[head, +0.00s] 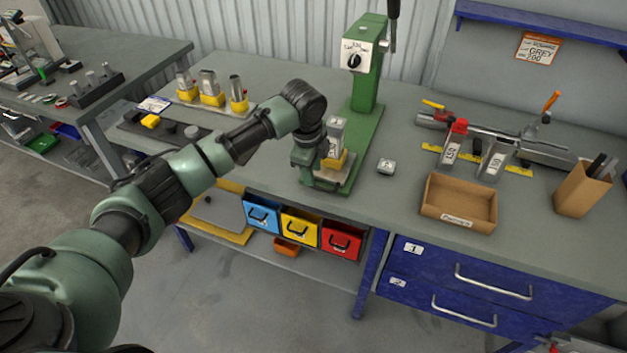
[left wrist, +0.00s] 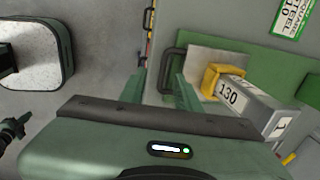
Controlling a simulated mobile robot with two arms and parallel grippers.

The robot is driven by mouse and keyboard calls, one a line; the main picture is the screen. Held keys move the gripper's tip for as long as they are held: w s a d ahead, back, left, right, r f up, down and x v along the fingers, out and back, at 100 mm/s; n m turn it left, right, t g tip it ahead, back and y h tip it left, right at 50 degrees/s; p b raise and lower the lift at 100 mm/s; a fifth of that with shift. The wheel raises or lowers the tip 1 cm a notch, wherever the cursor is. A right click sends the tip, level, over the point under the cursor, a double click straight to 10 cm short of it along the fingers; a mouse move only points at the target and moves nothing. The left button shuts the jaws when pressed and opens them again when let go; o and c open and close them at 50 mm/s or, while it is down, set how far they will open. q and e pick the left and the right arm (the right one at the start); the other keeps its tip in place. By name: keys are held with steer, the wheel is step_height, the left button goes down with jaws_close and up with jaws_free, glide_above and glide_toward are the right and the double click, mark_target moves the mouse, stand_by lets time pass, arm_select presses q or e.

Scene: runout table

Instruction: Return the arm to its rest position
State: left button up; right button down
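My left arm comes in from the left in the head view and reaches over the bench to the green press (head: 366,75). My left gripper (head: 308,168) is low at the front of the press base, beside a grey metal block with a yellow holder (head: 336,135).
A small labelled block (head: 386,166), a cardboard tray (head: 459,221) and a rail with clamps (head: 500,137) lie right of the press. Several yellow-based pieces (head: 211,97) stand at the back left. Blue, yellow and red bins (head: 300,226) hang below the bench's front edge.

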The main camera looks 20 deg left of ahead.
arm_select(q)
steer(key=shift+s+r, duration=0.15)
steer(key=shift+r, duration=0.6)
steer(key=shift+f, duration=0.1)
